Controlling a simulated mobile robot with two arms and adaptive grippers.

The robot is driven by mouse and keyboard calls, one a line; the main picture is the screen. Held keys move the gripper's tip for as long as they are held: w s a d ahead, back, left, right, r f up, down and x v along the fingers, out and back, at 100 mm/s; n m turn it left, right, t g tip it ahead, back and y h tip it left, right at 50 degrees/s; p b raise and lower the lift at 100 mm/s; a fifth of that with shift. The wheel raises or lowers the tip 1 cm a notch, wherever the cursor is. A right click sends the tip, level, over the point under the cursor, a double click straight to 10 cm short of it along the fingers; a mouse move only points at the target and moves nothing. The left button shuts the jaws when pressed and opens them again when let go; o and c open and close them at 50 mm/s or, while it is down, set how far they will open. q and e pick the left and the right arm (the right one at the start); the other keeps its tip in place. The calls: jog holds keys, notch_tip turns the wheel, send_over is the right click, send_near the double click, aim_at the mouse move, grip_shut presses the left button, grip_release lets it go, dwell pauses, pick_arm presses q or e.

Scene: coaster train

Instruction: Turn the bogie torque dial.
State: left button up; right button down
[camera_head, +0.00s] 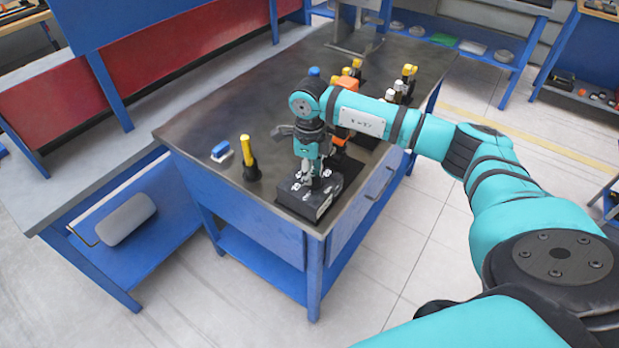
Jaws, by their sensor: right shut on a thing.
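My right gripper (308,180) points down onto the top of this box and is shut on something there. It looks like the bogie torque dial, but the fingers hide most of it, and its turn angle cannot be read. Small light marks show on the box top around the fingertips. My left gripper is not in view.
A yellow-handled tool in a black holder (249,160) and a blue and white block (220,152) stand left of the box. Several yellow, orange and white parts (354,70) stand behind my right arm. A grey roll (126,220) lies on the low blue shelf.

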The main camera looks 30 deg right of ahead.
jog(key=shift+w+d+m+b, duration=0.15)
jog(key=shift+m+b, duration=0.3)
jog(key=shift+m, duration=0.85)
jog(key=c, duration=1.3)
grip_release()
notch_tip(320, 180, up, 12)
jog(key=shift+r, duration=0.1)
